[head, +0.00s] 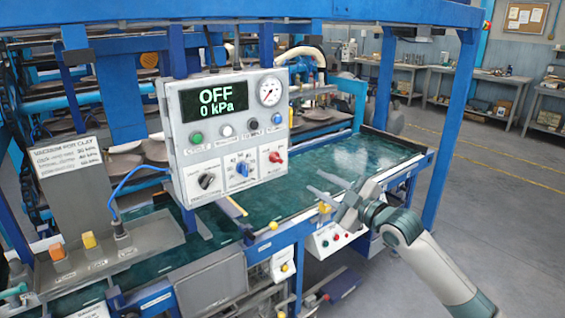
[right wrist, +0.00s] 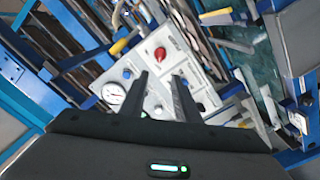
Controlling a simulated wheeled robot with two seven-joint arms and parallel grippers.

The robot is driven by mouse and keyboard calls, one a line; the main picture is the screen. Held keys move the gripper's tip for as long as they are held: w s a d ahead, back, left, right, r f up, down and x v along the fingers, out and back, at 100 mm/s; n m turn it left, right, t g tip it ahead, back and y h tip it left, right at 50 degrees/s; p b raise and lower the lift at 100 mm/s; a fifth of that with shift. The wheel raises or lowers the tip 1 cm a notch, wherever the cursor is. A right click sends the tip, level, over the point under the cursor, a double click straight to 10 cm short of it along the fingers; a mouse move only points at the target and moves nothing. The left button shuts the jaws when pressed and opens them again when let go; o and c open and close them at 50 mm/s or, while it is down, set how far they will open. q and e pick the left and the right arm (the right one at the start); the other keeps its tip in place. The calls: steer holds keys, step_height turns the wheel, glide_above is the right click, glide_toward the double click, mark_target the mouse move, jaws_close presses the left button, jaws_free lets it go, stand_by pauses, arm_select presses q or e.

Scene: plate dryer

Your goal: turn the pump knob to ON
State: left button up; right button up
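The white control panel (head: 225,140) hangs on the blue frame. Its display (head: 215,98) reads OFF and 0 kPa. Three knobs sit along its lower part: black (head: 206,181), blue (head: 242,170) and red (head: 275,157). Their small labels are too blurred to tell which is the pump knob. My right gripper (head: 318,190) is open and empty, to the right of and below the panel, apart from it. In the right wrist view, the two fingers (right wrist: 160,82) point toward the panel, with the red knob (right wrist: 160,54) beyond their tips. My left gripper is not in view.
A pressure gauge (head: 269,92) and a row of buttons share the panel. A blue post (head: 453,125) stands right of the machine. A green bed (head: 340,165) lies behind my right gripper, and a small button box (head: 330,238) below it.

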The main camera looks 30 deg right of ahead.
mark_target(278, 160)
steer(key=w+p, duration=0.1)
steer(key=w, duration=0.4)
steer(key=w+p, duration=0.2)
steer(key=w, duration=0.3)
steer(key=w+a+p, duration=0.1)
steer(key=w+p, duration=0.1)
steer(key=w, duration=0.3)
steer(key=shift+w+a, duration=0.1)
steer(key=shift+w+a+p, duration=0.1)
steer(key=shift+w+p, duration=0.25)
steer(key=shift+w, duration=0.45)
steer(key=shift+c, duration=0.2)
jaws_close()
